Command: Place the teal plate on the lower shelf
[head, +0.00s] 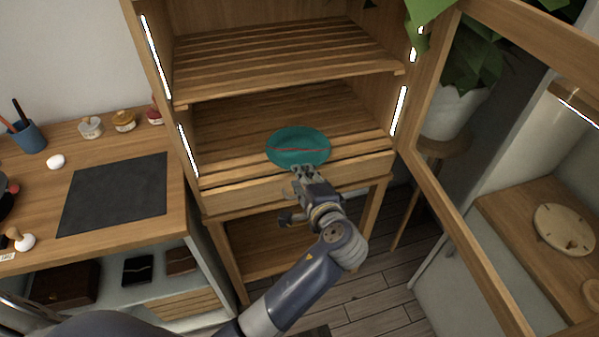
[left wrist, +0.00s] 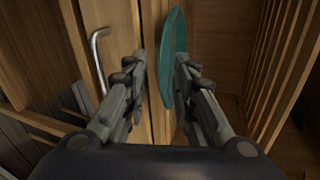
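The teal plate (head: 298,148) with a thin reddish line across it lies nearly flat at the front of the lower shelf (head: 225,171), close above the front slats. Whether its whole underside touches the shelf cannot be told. My left gripper (head: 302,172) is at the plate's near rim. In the left wrist view the plate (left wrist: 173,55) shows nearly edge-on between the fingers of my left gripper (left wrist: 162,75). The right-hand finger overlaps the rim; a gap shows between plate and left-hand finger. My right gripper is not in view.
The upper slatted shelf (head: 290,60) is above, empty where visible. An open glazed door (head: 455,215) and a potted plant (head: 450,110) are at right. A counter with a dark mat (head: 115,193) is at left. The lower shelf behind the plate is clear.

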